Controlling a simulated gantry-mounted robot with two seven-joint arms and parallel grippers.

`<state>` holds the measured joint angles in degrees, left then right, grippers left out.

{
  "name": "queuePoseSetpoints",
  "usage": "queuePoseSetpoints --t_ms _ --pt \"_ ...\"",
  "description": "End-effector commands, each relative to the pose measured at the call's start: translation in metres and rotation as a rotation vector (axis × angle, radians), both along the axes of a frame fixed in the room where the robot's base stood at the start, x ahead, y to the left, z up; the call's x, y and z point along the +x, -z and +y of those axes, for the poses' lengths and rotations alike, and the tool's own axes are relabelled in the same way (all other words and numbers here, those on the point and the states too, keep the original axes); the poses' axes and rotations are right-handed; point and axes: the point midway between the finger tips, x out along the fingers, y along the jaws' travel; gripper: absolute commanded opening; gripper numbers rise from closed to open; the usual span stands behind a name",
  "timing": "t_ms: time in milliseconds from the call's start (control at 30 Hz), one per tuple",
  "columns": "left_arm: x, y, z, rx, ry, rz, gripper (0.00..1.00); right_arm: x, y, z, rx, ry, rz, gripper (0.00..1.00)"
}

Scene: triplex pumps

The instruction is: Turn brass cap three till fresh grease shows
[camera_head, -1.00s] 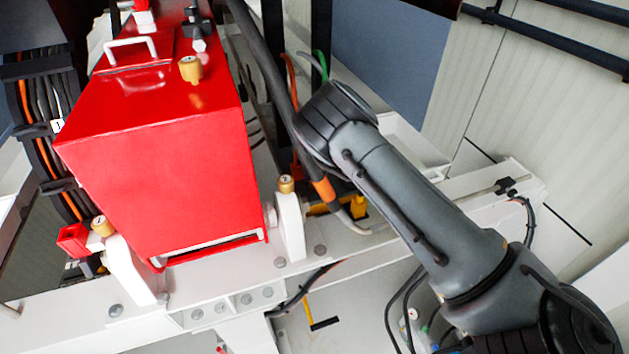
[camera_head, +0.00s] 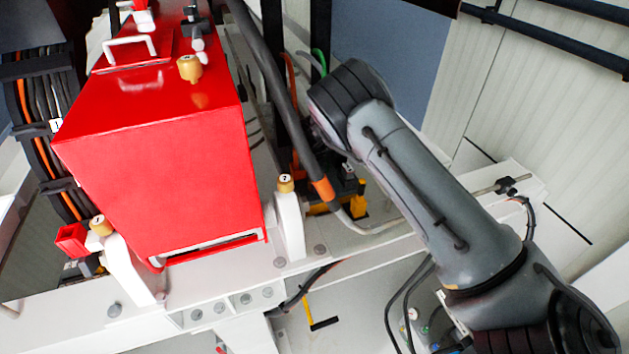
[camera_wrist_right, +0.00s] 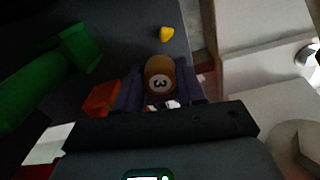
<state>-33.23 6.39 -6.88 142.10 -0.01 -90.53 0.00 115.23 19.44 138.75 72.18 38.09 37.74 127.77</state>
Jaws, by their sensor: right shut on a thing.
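In the right wrist view, a round brass cap (camera_wrist_right: 160,68) marked with a 3 sits between the two dark fingers of my right gripper (camera_wrist_right: 161,88). The gripper is shut on it. Small pale patches (camera_wrist_right: 162,105) show just below the cap, and I cannot tell whether they are grease. In the head view my right arm reaches in from the lower right, and cap three cannot be made out for sure. Other brass caps stand on the red housing (camera_head: 190,68), on the white bracket (camera_head: 285,183) and at the lower left (camera_head: 102,225). My left gripper is not in view.
The red pump housing (camera_head: 165,180) fills the left of the head view. A thick dark hose with an orange band (camera_head: 323,189) runs beside my arm. A white beam (camera_head: 375,250) crosses below. Green (camera_wrist_right: 75,55) and orange (camera_wrist_right: 101,98) parts lie left of the fingers.

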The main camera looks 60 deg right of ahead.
Motion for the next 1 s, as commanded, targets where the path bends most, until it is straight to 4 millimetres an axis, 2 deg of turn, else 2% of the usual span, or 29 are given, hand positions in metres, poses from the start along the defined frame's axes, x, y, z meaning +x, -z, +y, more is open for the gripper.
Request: queuePoseSetpoints --t_ms 600,633,700,800,1000 --pt "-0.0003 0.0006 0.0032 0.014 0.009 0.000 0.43 -0.0003 -0.0004 -0.0001 0.000 0.048 0.000 0.08" --pt "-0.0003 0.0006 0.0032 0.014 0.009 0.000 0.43 -0.0003 -0.0004 -0.0001 0.000 0.048 0.000 0.40" --pt "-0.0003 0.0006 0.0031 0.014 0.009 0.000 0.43 -0.0003 -0.0004 -0.0001 0.000 0.047 0.000 0.51" --pt "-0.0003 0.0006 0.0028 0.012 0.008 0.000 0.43 -0.0002 -0.0003 -0.0001 0.000 0.047 0.000 0.64" --pt "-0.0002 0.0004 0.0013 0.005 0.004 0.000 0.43 -0.0001 -0.0002 0.0000 0.000 0.047 0.000 0.64"
